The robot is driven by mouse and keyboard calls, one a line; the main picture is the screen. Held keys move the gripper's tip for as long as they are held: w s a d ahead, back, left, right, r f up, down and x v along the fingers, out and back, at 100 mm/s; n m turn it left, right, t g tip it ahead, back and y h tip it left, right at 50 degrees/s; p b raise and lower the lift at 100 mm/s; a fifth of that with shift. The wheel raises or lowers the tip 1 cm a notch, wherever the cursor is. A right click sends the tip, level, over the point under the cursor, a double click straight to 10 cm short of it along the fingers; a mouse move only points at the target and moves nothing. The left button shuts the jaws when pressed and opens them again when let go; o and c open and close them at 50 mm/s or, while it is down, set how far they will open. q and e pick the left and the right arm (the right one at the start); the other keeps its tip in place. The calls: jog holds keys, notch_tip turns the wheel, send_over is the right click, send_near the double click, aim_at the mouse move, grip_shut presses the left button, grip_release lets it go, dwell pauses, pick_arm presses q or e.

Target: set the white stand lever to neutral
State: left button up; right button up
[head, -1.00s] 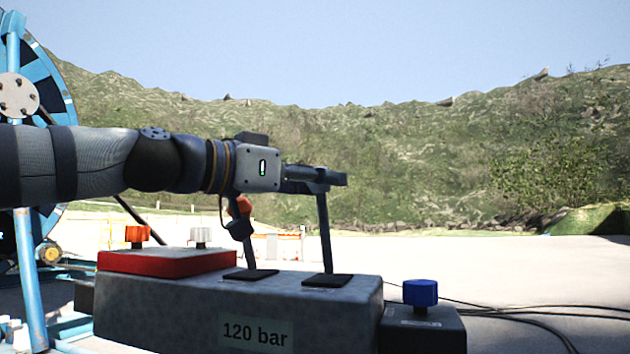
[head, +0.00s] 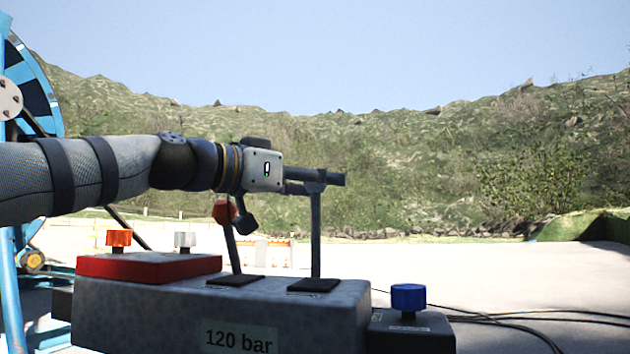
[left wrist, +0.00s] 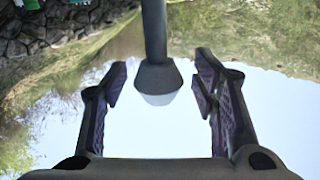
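The white stand lever (head: 316,240) is the right one of two levers on the grey control box (head: 120,315). Its dark stem stands about upright in the head view, and its top is hidden at my left gripper (head: 329,179). In the left wrist view the lever's dark stem ends in a knob with a white end (left wrist: 158,97). The knob is between the spread fingers of my left gripper (left wrist: 160,85), with a gap visible on both sides. The gripper is open. My right gripper is out of view.
The other lever, with an orange-red knob (head: 224,211), stands close left and leans left. A red panel (head: 145,266) carries an orange knob (head: 118,238) and a white knob (head: 185,240). A blue knob (head: 408,297) is at right. Part of a blue reel (head: 40,100) shows far left.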

pick_arm(q)
jog(key=shift+s+a, duration=0.1)
jog(key=v, duration=1.2)
